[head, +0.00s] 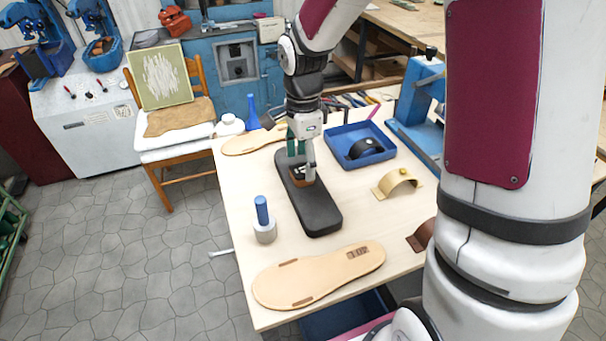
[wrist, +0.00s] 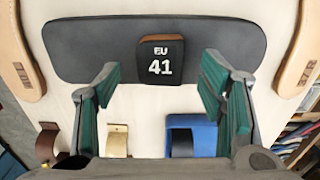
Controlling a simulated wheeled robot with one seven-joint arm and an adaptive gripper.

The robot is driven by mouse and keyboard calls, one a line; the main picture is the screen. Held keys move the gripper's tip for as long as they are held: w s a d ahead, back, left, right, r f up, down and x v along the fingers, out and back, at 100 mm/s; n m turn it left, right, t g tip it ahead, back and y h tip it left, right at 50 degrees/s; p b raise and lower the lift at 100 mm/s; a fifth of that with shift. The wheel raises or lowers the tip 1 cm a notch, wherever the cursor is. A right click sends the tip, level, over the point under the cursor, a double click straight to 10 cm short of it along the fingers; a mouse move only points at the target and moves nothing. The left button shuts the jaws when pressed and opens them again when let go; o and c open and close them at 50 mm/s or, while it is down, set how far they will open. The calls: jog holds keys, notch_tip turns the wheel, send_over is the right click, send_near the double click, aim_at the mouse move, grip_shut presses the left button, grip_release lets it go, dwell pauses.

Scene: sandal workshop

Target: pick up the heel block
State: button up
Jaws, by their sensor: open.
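The heel block (wrist: 161,60) has a dark top marked "EU 41" and brown sides. It lies on a long black pad (wrist: 90,48), near the pad's middle in the wrist view. In the head view the block (head: 301,178) shows under my gripper (head: 301,163), partly hidden by the fingers. My gripper also shows in the wrist view (wrist: 160,84), open, with green-lined fingers apart to the left and right of the block. Nothing is held. I cannot tell whether the fingertips reach down to the block's height.
A tan sole (head: 318,275) lies at the table's front, another (head: 252,141) at the back left. A grey holder with a blue-handled tool (head: 262,210) stands left of the pad. A blue tray (head: 382,157) and a tan strap arch (head: 398,183) are to the right.

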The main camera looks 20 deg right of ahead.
aim_at(303, 170)
notch_tip(303, 170, down, 3)
jog(key=shift+f, duration=0.2)
jog(key=c, duration=1.2)
jog(key=shift+c, duration=0.2)
jog(key=shift+r, duration=0.1)
